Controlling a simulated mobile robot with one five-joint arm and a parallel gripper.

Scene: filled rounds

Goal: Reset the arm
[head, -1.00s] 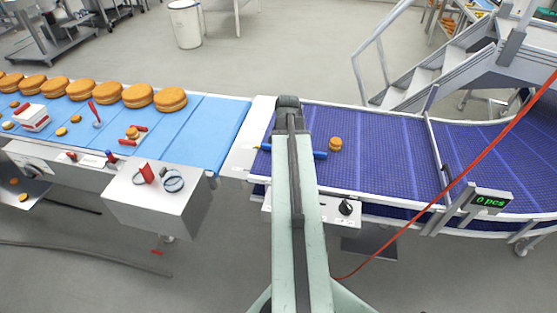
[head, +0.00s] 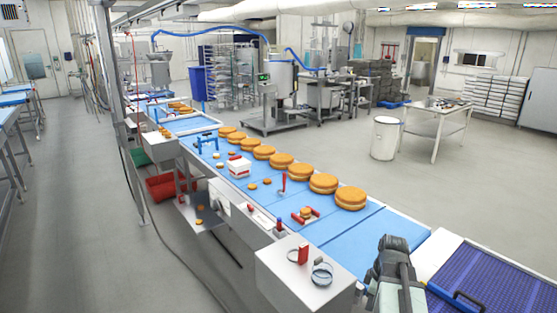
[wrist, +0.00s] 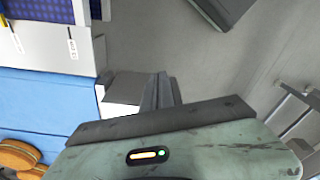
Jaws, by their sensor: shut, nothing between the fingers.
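My gripper (wrist: 161,82) shows in the wrist view as dark fingers closed together, with nothing held between them. Behind the fingers are a dark crossbar and my pale green gripper body with a small lit indicator. Bare grey floor lies beyond the fingertips. In the head view my pale green and grey arm stands at the lower right, in front of the joint between the two belts. The gripper's fingers cannot be made out in that view.
A blue belt (head: 345,245) carries a row of filled rounds (head: 323,183) and small red-handled items. A purple belt (head: 500,285) lies at the lower right. A white bin (head: 384,138) and a steel table (head: 440,116) stand behind. Open floor (head: 90,220) lies at the left.

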